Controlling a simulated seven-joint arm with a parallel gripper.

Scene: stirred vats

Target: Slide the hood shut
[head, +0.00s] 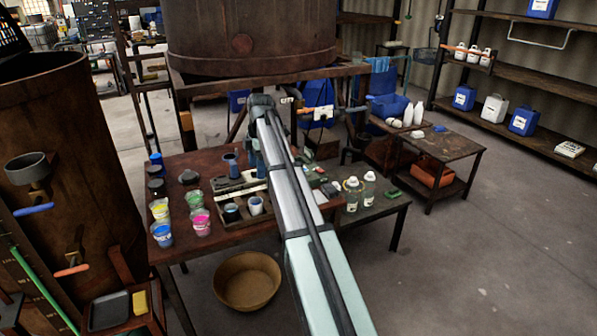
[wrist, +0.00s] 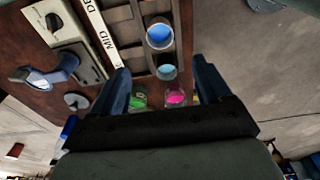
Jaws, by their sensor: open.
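I cannot pick out the hood with certainty in either view. In the wrist view, a pale metal box (wrist: 88,68) with a dark round knob lies on the brown bench, left of a compartmented tray (wrist: 122,12) with a white strip lettered "MID". My gripper (wrist: 160,68) is open, its two blue fingers apart with nothing held between them. A blue cup (wrist: 160,35) and a teal cup (wrist: 167,68) sit in the tray, seen between and beyond the fingers.
Cups of yellow, blue and pink paint (head: 200,222) stand at the bench's (head: 185,262) left. A large rusty vat (head: 250,35) rises behind, another (head: 60,150) at left. A basket (head: 247,281) sits on the floor.

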